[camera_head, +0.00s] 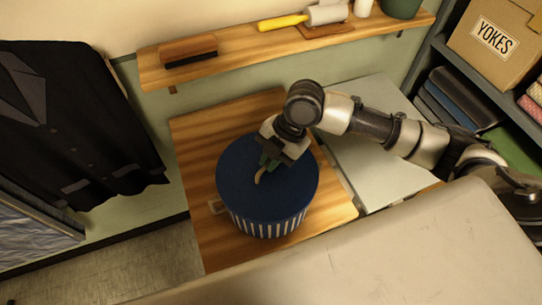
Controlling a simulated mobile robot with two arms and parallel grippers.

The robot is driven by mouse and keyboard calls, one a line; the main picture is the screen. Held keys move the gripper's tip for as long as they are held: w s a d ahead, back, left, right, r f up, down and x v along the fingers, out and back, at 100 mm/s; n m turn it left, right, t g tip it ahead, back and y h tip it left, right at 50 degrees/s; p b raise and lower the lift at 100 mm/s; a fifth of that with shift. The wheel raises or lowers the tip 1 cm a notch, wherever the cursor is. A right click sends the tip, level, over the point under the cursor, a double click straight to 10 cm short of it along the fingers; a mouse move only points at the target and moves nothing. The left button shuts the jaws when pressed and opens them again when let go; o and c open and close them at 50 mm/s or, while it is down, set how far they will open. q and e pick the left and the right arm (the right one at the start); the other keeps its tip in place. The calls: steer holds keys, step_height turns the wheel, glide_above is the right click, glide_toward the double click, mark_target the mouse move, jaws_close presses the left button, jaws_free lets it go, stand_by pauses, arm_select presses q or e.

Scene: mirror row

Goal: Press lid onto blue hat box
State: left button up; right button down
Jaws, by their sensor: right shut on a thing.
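The blue hat box (268,228) stands on the wooden table, with white-striped sides showing at the front. Its round dark blue lid (235,185) covers the top. I cannot tell whether the lid is fully down. My right gripper (266,166) reaches in from the right and points down at the middle of the lid. It is shut on the lid, at a small tan tab or loop (260,177); the fingers partly hide the grip. My left gripper is not in view.
The wooden table (190,135) has bare room left of the box. A wall shelf (240,50) behind holds a brush (188,50) and a yellow-handled roller (285,21). A dark jacket (75,125) hangs at left. A rack with a YOKES box (492,38) stands at right.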

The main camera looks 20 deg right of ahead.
steer(key=shift+f, duration=0.25)
stand_by(0.8)
steer(key=shift+f+p, duration=0.1)
steer(key=shift+p, duration=0.2)
stand_by(0.3)
steer(key=c, duration=0.6)
jaws_free()
steer(key=shift+c, duration=0.2)
steer(key=shift+r+p, duration=3.95)
steer(key=shift+r, duration=0.1)
